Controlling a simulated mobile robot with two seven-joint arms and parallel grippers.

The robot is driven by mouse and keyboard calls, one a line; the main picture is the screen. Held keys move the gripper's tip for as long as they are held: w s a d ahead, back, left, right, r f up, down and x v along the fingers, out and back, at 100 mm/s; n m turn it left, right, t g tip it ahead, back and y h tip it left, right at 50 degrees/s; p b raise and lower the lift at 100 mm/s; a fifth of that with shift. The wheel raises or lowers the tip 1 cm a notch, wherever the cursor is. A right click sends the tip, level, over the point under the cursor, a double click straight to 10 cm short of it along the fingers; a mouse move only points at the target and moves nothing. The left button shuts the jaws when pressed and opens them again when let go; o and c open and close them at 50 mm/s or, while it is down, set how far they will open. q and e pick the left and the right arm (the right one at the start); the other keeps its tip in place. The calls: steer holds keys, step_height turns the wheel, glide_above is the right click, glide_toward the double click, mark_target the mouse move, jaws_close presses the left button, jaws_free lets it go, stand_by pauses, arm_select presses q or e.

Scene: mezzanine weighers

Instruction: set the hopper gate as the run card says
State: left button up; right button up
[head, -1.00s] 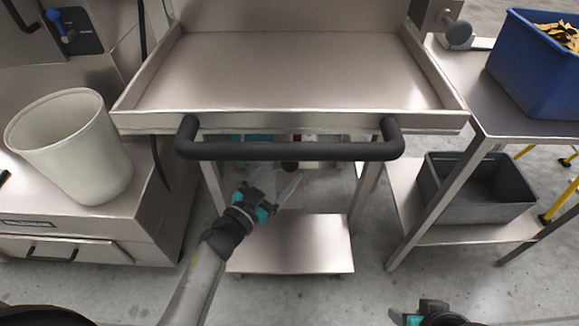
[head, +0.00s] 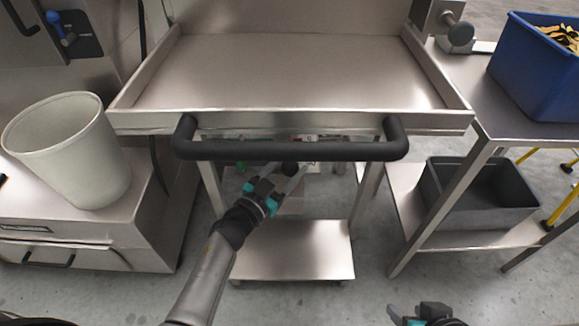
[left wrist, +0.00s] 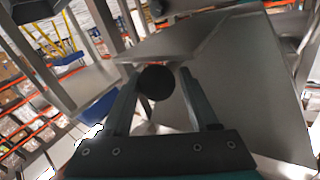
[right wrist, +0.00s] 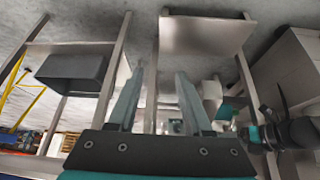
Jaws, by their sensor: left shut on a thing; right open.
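A black ball knob (head: 291,168) sits under the steel hopper tray (head: 290,70), below its front bar. My left gripper (head: 286,175) reaches under the bar and is shut on the knob. In the left wrist view the black knob (left wrist: 155,83) lies between the two fingers, close to a steel plate edge. The knob's stem and the gate are mostly hidden. My right gripper (head: 403,313) is low at the bottom right of the head view, open and empty. Its spread fingers also show in the right wrist view (right wrist: 160,95). I see no readable run card.
A black bar handle (head: 290,150) crosses the tray's front, just above my left gripper. A pale bin (head: 70,150) stands on the left cabinet. On the right are a blue crate (head: 535,75) and a dark grey tub (head: 480,215). A lower steel shelf (head: 290,250) is bare.

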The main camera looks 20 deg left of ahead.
arm_select(q)
steer(key=shift+s+d, duration=0.1)
steer(key=shift+d, duration=0.2)
jaws_close()
